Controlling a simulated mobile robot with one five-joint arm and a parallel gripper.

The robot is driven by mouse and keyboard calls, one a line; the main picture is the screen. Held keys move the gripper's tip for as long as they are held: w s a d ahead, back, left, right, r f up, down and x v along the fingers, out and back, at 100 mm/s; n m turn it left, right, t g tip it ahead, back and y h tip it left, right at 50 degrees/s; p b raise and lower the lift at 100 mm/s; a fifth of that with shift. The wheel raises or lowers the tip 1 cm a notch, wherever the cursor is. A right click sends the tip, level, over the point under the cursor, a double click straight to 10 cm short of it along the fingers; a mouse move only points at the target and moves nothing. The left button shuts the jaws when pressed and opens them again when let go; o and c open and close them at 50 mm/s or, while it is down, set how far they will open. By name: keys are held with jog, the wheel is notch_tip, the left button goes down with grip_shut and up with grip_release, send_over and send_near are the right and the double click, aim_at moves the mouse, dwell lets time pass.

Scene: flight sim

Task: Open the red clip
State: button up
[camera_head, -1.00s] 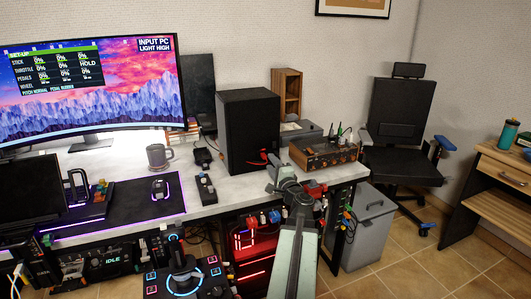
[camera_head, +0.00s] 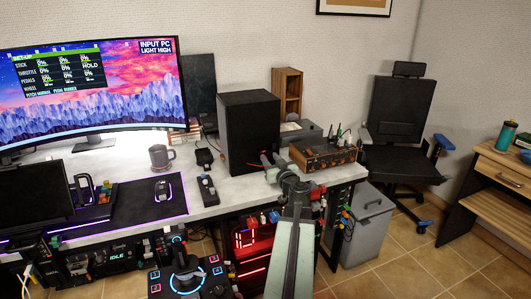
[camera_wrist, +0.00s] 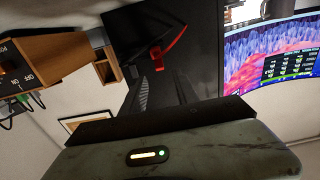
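The red clip (camera_wrist: 171,50) shows in the wrist view against the black speaker (camera_wrist: 195,22), with a thin dark cable beside it. In the head view the red clip (camera_head: 264,159) is a small red patch low on the speaker (camera_head: 248,125), partly covered by my gripper. My gripper (camera_head: 274,164) is over the desk in front of the speaker. In the wrist view my gripper (camera_wrist: 162,82) has its fingers apart, with the clip beyond their tips. I see no contact with the clip. The head view hides the finger gap.
A wooden-fronted box with knobs (camera_head: 325,154) stands just right of my arm. Red and blue clips hang along the desk edge below my arm. A grey bin (camera_head: 367,225) stands right.

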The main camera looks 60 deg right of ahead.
jog(key=x, duration=0.5)
jog(key=shift+w+d, duration=0.3)
grip_shut()
jog(key=shift+a+f+b, duration=0.1)
jog(key=shift+f+b, duration=0.45)
jog(key=shift+b, duration=0.6)
jog(key=shift+r+t+h+b, duration=0.1)
jog(key=shift+t+h+b, duration=0.35)
jog(key=shift+b, duration=0.2)
jog(key=shift+s+r, duration=0.1)
jog(key=shift+r, duration=0.1)
grip_release()
jog(key=shift+s, duration=0.1)
jog(key=v, duration=0.7)
jog(key=shift+s+a+b, duration=0.3)
jog(key=shift+b, duration=0.1)
